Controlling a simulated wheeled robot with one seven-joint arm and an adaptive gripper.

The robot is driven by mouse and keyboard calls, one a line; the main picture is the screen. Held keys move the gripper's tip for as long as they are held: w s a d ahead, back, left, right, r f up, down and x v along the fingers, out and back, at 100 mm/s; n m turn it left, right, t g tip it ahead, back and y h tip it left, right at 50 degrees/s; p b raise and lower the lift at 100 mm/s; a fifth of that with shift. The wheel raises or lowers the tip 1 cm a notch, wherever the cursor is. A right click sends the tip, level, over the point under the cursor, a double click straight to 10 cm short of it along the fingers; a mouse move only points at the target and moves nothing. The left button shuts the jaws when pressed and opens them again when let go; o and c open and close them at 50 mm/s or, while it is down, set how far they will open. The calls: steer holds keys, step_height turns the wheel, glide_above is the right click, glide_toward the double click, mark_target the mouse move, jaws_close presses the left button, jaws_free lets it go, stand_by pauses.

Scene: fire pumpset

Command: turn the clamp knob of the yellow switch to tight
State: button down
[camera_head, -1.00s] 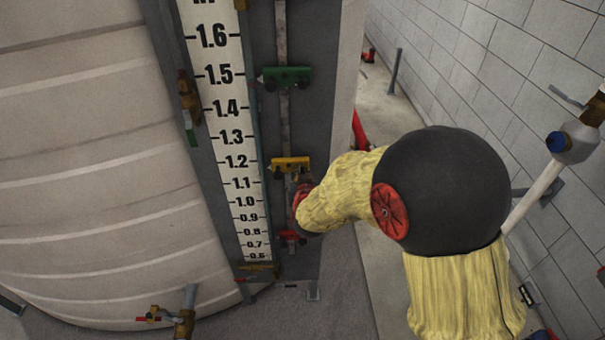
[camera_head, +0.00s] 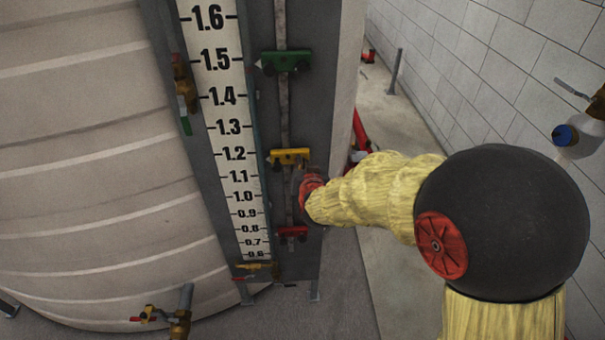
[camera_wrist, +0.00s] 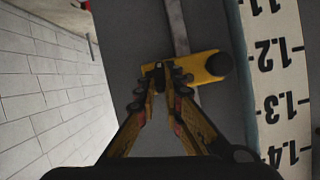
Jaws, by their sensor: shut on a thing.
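The yellow switch (camera_head: 290,157) sits on the vertical rail beside the white scale, close to the 1.2 mark. In the wrist view its yellow body (camera_wrist: 207,67) lies across the rail, with a dark round end towards the scale. My gripper (camera_wrist: 160,76) is shut at the end of the switch away from the scale, its fingertips on the small clamp knob (camera_wrist: 159,70). The knob is mostly hidden between the fingers, so its turn angle cannot be read. In the head view my arm reaches in from the right and hides the fingertips.
A green switch (camera_head: 285,62) sits higher on the rail and a red one (camera_head: 292,233) lower. The numbered scale (camera_head: 232,130) stands left of the rail, beside a large pale tank (camera_head: 90,170). Brass valves are nearby. A block wall (camera_head: 480,70) stands at right.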

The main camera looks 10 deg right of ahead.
steer(key=shift+d+f+m+t+y+b, duration=0.15)
steer(key=shift+m+t+y+b, duration=0.6)
steer(key=shift+m+b, duration=1)
steer(key=shift+d+f+m+t+y+b, duration=0.2)
steer(key=shift+m+t+y+b, duration=0.2)
steer(key=shift+m+y+b, duration=1.35)
steer(key=shift+d+f+m+t+y+b, duration=0.15)
steer(key=shift+m+t+y+b, duration=0.35)
steer(key=shift+m+b, duration=1.3)
steer(key=shift+m+p, duration=0.55)
steer(key=shift+m, duration=0.25)
steer(key=c, duration=1.9)
jaws_free()
